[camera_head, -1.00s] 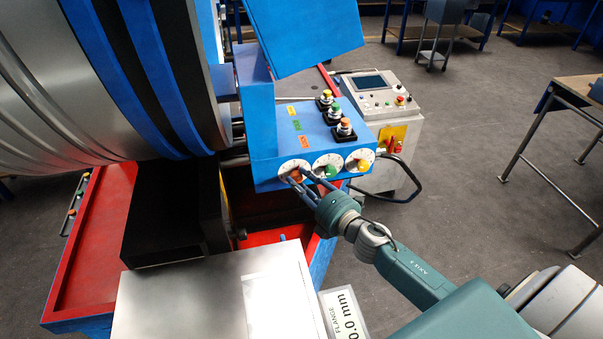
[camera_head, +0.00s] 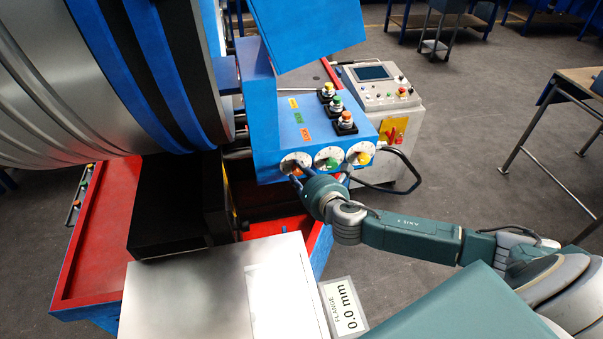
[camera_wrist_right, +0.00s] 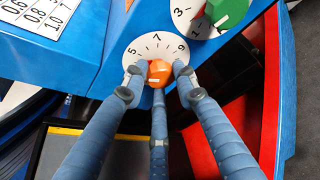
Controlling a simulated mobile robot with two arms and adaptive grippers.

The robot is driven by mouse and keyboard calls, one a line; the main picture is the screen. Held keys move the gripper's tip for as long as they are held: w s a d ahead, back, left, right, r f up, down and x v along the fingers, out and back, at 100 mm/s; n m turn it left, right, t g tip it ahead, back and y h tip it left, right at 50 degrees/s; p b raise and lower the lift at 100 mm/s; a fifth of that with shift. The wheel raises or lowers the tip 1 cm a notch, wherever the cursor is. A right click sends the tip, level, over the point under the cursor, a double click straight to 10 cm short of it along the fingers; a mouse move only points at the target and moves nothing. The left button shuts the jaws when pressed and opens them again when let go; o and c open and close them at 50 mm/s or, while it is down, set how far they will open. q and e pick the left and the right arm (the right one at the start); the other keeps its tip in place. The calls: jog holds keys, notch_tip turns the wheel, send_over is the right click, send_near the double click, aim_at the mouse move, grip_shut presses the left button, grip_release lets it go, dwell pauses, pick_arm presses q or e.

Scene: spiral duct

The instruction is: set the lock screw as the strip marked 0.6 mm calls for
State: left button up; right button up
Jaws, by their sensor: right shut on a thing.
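A blue control box (camera_head: 262,120) has white dials on its front with an orange, a green (camera_head: 328,162) and a yellow knob (camera_head: 363,158). My right gripper (camera_head: 298,178) is at the leftmost dial. In the wrist view its fingers close around the orange knob (camera_wrist_right: 159,73), whose pale mark is at its lower left. The dial (camera_wrist_right: 155,46) behind it shows 5, 7 and 9. A white chart (camera_wrist_right: 40,20) with rows 0.6, 0.8 and 1.0 shows partly at the wrist view's top left. I cannot tell which knob is the lock screw. My left gripper is out of view.
A plate reading "FLANGE 0.0 mm" (camera_head: 343,306) lies beside a bare metal sheet (camera_head: 215,300). Levers or buttons on black bases (camera_head: 344,128) stand on the box top. A grey console (camera_head: 381,90) stands behind it. The large duct roll (camera_head: 75,75) fills the left.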

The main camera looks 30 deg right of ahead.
jog(key=shift+f+n, duration=0.1)
jog(key=shift+n, duration=0.2)
jog(key=shift+g, duration=0.3)
jog(key=o, duration=1.1)
jog(key=v, duration=1.2)
jog(key=shift+a, duration=0.15)
